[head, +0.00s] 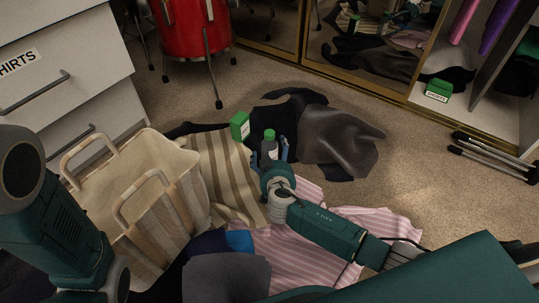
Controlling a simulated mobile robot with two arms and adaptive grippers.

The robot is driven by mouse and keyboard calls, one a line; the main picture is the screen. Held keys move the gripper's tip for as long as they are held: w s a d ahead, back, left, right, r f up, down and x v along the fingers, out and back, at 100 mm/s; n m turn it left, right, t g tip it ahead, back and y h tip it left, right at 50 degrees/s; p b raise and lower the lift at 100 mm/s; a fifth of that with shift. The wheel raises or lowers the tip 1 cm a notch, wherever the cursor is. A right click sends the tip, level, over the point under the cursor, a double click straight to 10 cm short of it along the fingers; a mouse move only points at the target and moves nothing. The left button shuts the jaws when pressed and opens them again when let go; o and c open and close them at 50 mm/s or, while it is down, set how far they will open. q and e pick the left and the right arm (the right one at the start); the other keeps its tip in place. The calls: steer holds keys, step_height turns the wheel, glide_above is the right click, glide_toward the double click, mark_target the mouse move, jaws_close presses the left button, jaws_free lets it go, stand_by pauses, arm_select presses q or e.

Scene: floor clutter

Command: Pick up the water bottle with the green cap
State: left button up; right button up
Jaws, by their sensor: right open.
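The water bottle with the green cap (269,148) stands upright among clothes on the floor, near the middle of the head view. Its lower part is hidden behind my right gripper. My right gripper (285,150) is at the bottle, with a bluish finger showing on each side of it. The gripper is open; I cannot tell whether the fingers touch the bottle. My right arm comes in from the lower right. My left arm shows at the left edge, but its gripper is not in view.
A green box (239,126) stands just left of the bottle. A striped fabric basket (150,205) with handles is at left. Clothes lie around, including a grey garment (340,140) and a pink striped shirt (300,250). A white drawer cabinet (80,75) and red drum (195,25) stand behind.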

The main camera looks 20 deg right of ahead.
mark_target(274, 154)
steer(key=b+x, duration=0.2)
steer(key=x, duration=0.1)
steer(key=shift+w+d+f+b, duration=0.1)
steer(key=shift+d+f+b, duration=0.05)
steer(key=shift+f+b, duration=0.3)
steer(key=shift+w+d, duration=0.1)
steer(key=shift+w, duration=0.25)
steer(key=c, duration=1.1)
